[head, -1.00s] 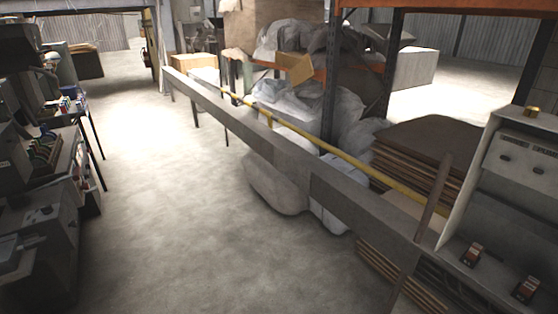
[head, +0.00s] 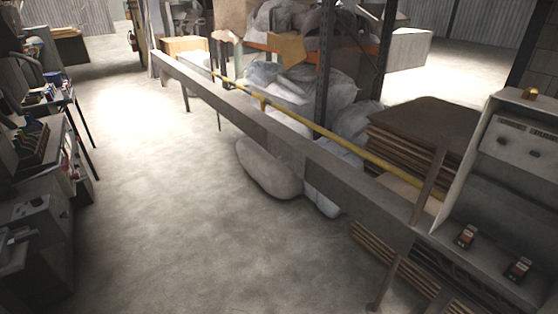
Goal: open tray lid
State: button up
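No tray with a lid can be made out in the head view. My gripper and arm are not in view. At the right edge stands a grey machine or cabinet (head: 515,165) with a sloped panel. It has a small brass-coloured piece (head: 530,93) on top and two small dark-and-red items (head: 467,236) on its lower ledge. I cannot tell whether any part of it is a tray.
A long grey beam (head: 265,130) runs diagonally along the right side, with a yellow rail (head: 330,147) behind it. Stacked brown sheets (head: 415,140) and pale sacks (head: 268,168) lie nearby. Cluttered benches (head: 35,215) line the left. The concrete floor (head: 165,210) between is clear.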

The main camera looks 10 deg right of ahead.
aim_at(294, 159)
jog(key=i+j, duration=0.25)
jog(key=i, duration=0.25)
jog(key=i+j, duration=0.2)
jog(key=i, duration=0.3)
jog(key=i+j, duration=0.25)
jog(key=i, duration=0.3)
jog(key=i+j, duration=0.2)
jog(key=i, duration=0.3)
jog(key=i+j, duration=0.25)
jog(key=i, duration=0.25)
jog(key=i+j, duration=0.25)
jog(key=i, duration=0.25)
jog(key=i+j, duration=0.2)
jog(key=i, duration=0.35)
